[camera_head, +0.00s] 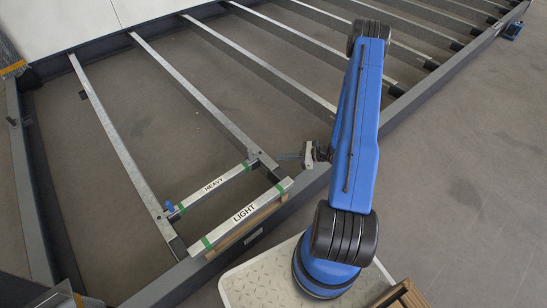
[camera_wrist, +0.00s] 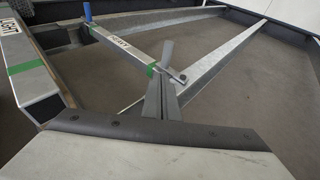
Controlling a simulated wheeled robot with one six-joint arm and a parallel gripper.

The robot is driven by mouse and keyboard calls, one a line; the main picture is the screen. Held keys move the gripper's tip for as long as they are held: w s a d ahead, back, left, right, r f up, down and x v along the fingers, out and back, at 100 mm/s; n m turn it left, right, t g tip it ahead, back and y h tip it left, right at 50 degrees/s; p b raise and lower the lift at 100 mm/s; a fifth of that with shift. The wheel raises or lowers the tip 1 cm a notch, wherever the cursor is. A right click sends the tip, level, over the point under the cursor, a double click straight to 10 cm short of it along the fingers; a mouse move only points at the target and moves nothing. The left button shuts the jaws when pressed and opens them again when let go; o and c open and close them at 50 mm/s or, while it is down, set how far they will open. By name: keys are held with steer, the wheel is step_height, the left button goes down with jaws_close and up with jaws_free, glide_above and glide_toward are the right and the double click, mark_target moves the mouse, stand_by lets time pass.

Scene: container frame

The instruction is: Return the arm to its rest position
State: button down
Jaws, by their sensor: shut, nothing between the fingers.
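My blue arm (camera_head: 358,130) rises from its base and bends over at the top, in the right half of the head view. My gripper (camera_head: 280,157) points left, near the right end of the beam marked HEAVY (camera_head: 213,186). It is shut and empty. In the wrist view, my gripper's grey fingers (camera_wrist: 166,75) appear in front of the green-banded end of the HEAVY beam (camera_wrist: 120,45). I cannot tell whether they touch it.
A beam marked LIGHT (camera_head: 243,213) lies beside the HEAVY one, nearer the frame's edge. A small blue piece (camera_head: 170,206) is at HEAVY's left end. Metal cross-members (camera_head: 125,150) span the container frame. Open floor (camera_head: 470,180) lies right of my arm.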

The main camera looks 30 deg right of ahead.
steer(key=shift+v, duration=1.05)
steer(key=shift+s+a+r, duration=0.1)
steer(key=shift+a, duration=0.05)
steer(key=s+a+r+n+g+h, duration=0.1)
steer(key=s+a+r+n+g, duration=0.3)
steer(key=r, duration=0.6)
steer(key=a+r+n+g, duration=0.2)
steer(key=a+r+n, duration=0.35)
steer(key=r, duration=0.45)
steer(key=s+a+r+n+g+h, duration=0.1)
steer(key=s+a+r+n+g, duration=0.25)
steer(key=r, duration=0.65)
steer(key=s+a+r+n+t+h, duration=0.1)
steer(key=s+r+n+t+h, duration=0.4)
steer(key=s+r, duration=1.4)
steer(key=shift+s+a+r+n+h, duration=0.3)
steer(key=shift+n+h, duration=1.9)
steer(key=shift+n, duration=1.6)
steer(key=shift+f+t, duration=0.1)
steer(key=shift+t, duration=0.15)
